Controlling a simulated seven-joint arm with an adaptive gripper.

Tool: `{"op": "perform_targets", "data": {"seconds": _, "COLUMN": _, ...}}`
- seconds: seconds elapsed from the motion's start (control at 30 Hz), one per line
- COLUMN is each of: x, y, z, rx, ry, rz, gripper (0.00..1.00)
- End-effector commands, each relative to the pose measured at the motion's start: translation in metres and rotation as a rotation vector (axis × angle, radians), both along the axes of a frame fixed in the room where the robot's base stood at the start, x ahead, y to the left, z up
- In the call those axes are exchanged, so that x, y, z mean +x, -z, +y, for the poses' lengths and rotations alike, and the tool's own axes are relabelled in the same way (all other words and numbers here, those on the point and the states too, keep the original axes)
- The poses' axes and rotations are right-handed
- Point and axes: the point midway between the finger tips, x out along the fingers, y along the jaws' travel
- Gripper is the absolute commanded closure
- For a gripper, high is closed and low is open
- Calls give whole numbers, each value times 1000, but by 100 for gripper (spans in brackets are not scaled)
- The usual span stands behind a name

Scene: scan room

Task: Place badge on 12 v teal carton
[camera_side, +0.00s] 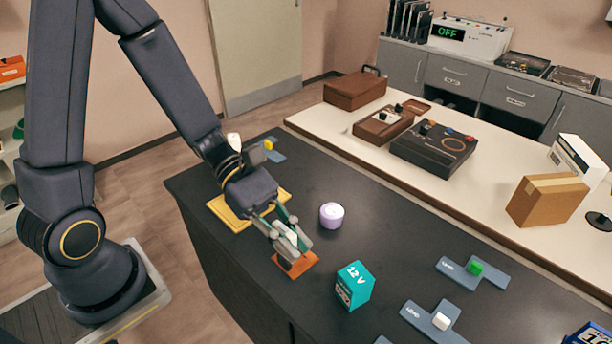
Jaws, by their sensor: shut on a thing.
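The teal carton (355,286), marked 12 V, stands upright on the dark table, right of and nearer the camera than my gripper. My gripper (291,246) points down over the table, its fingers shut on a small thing. A whitish patch shows between the fingers, partly hidden by them; I take it to be the badge, but its shape is unclear. A flat orange square (300,266) is right at and below the fingertips. I cannot tell whether the fingers touch it. Nothing lies on the carton's top.
The table between gripper and carton is clear.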

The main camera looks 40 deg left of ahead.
Motion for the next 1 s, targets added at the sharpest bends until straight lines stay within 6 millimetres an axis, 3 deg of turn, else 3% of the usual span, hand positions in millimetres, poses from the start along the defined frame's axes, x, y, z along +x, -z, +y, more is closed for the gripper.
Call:
{"op": "perform_targets", "data": {"seconds": 0.17, "x": 22, "y": 7, "z": -15, "rx": -4, "ry": 13, "rz": 3, "gripper": 100}}
{"op": "perform_targets", "data": {"seconds": 0.4, "x": 81, "y": 37, "z": -45, "rx": -4, "ry": 12, "rz": 2, "gripper": 100}}
{"op": "perform_targets", "data": {"seconds": 0.53, "x": 100, "y": 65, "z": -55, "rx": -3, "ry": 11, "rz": 5, "gripper": 100}}
{"op": "perform_targets", "data": {"seconds": 0.87, "x": 123, "y": 96, "z": -66, "rx": -1, "ry": 10, "rz": 2, "gripper": 100}}
{"op": "perform_targets", "data": {"seconds": 1.0, "x": 123, "y": 118, "z": -65, "rx": -1, "ry": 8, "rz": 5, "gripper": 100}}
